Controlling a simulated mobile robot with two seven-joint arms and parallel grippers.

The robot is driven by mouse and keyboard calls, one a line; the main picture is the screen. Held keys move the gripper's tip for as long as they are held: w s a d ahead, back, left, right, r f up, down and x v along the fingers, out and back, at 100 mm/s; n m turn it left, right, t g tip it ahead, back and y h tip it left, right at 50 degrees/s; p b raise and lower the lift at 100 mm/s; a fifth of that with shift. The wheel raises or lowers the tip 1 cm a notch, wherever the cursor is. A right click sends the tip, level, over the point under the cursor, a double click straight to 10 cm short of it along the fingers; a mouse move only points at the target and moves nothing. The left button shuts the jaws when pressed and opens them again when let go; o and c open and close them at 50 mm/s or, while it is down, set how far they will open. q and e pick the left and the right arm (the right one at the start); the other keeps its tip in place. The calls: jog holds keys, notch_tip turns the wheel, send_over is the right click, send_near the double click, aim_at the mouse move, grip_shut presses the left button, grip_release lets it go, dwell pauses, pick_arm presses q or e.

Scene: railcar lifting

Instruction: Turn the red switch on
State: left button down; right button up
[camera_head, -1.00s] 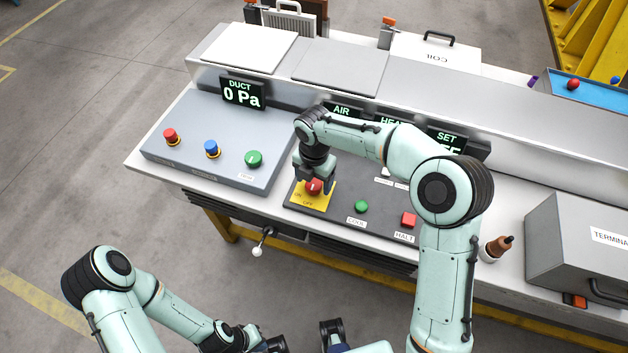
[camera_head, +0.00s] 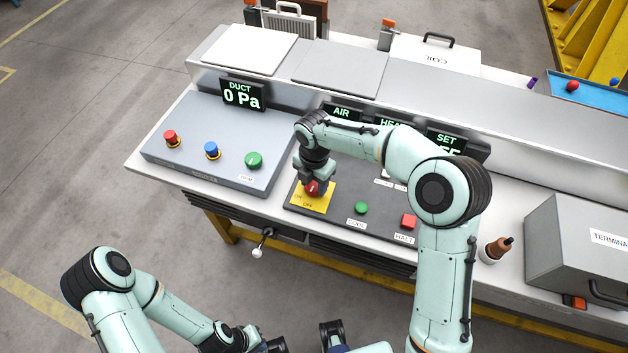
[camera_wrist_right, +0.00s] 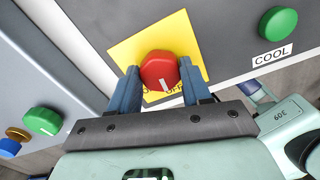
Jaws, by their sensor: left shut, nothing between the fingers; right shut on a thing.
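The red switch (camera_head: 312,188) is a round red knob with a white mark, on a yellow plate (camera_head: 321,203) lettered ON and OFF on the dark panel. My right gripper (camera_head: 314,180) points down over it and is shut on the knob. In the right wrist view the red switch (camera_wrist_right: 159,72) sits between the two blue fingers of my right gripper (camera_wrist_right: 162,82); its white mark points down and slightly right, toward the lettering, which is partly hidden. My left gripper (camera_head: 268,345) is low at the bottom edge, away from the bench, shut and empty.
A green COOL button (camera_head: 361,207) and a red HALT button (camera_head: 408,220) are right of the switch. The grey box (camera_head: 215,135) at left carries red, blue and green knobs and a DUCT display reading 0 Pa. A brown-tipped bottle (camera_head: 497,248) stands near a grey terminal box (camera_head: 580,250).

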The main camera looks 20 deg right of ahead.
aim_at(314, 186)
jog(key=m+p, duration=0.1)
jog(key=m, duration=0.4)
pick_arm(q)
jog(key=shift+w+r, duration=0.35)
jog(key=shift+r, duration=0.4)
pick_arm(e)
jog(key=m, duration=0.5)
jog(key=shift+m, duration=0.4)
jog(key=o, duration=1.1)
jog(key=shift+c, duration=0.2)
jog(key=shift+r, duration=0.1)
pick_arm(q)
jog(key=shift+w+r+p, duration=0.25)
jog(key=shift+r+p, duration=0.2)
jog(key=shift+r, duration=0.05)
jog(key=shift+w+r+p, duration=0.25)
jog(key=shift+r+p, duration=0.2)
pick_arm(e)
notch_tip(314, 186, up, 13)
jog(key=shift+s, duration=0.1)
